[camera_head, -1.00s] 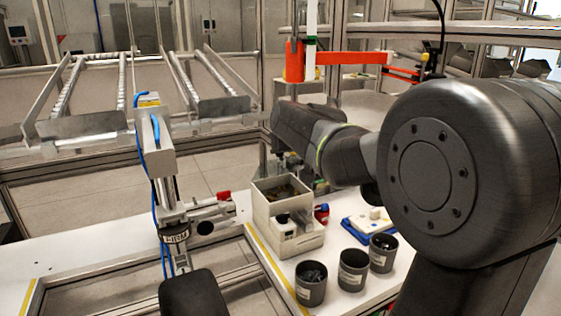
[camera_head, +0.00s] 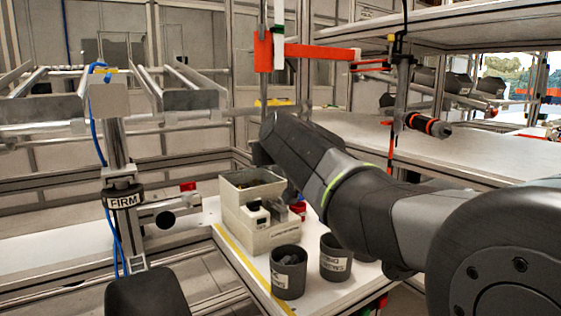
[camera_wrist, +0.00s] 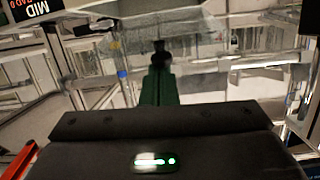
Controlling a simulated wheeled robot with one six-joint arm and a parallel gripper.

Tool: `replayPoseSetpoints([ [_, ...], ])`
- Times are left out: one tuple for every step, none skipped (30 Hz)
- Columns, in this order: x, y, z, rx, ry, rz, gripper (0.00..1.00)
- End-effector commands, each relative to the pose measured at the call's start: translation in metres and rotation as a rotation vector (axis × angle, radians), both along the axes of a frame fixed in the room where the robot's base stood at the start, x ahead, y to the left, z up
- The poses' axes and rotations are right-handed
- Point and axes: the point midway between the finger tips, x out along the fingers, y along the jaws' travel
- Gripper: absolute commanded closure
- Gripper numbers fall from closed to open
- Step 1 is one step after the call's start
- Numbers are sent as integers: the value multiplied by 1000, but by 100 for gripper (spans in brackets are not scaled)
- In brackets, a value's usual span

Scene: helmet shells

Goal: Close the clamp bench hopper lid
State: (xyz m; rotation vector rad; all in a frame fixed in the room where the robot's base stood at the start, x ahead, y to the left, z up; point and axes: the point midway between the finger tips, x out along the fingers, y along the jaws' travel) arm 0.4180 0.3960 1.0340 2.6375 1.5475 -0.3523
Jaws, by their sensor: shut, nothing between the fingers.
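A cream box-shaped hopper (camera_head: 262,231) stands on the white bench (camera_head: 224,221) in the head view, with its top open and small parts inside. I cannot make out its lid for certain; my arm covers the area just right of the box. My gripper (camera_wrist: 160,58) shows in the wrist view as dark green and black fingers, shut and empty. Beyond its tips is a pale, see-through panel (camera_wrist: 205,40) that I cannot identify. In the head view the fingers are hidden, with my wrist just above and right of the box.
Two dark cups (camera_head: 289,272) and (camera_head: 335,258) stand in front of the box. A post labelled FIRM (camera_head: 123,200) is at left. An orange bracket (camera_head: 310,53) hangs behind. A shelf (camera_head: 455,150) lies to the right.

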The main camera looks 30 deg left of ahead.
Motion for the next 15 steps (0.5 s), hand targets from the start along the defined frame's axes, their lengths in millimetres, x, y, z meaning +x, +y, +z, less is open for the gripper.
replayPoseSetpoints([
  [-1,-2,-9,1,0,0,100],
  [-1,-3,-11,1,0,0,100],
  [-2,-4,-14,1,0,0,100],
  [-2,-5,-16,1,0,0,100],
  [-3,-6,-18,1,0,0,100],
  [-3,-7,-21,0,1,0,100],
  [-4,-7,-23,0,1,-1,100],
  [-4,-8,-25,0,1,0,100],
  [-4,-9,-28,0,1,0,100],
  [-5,-9,-29,0,0,0,100],
  [-5,-10,-31,0,1,0,100],
  [-5,-10,-33,0,0,0,100],
  [-5,-10,-34,0,0,0,100],
  [-5,-10,-35,-1,0,0,100],
  [-5,-10,-37,-1,0,0,100],
])
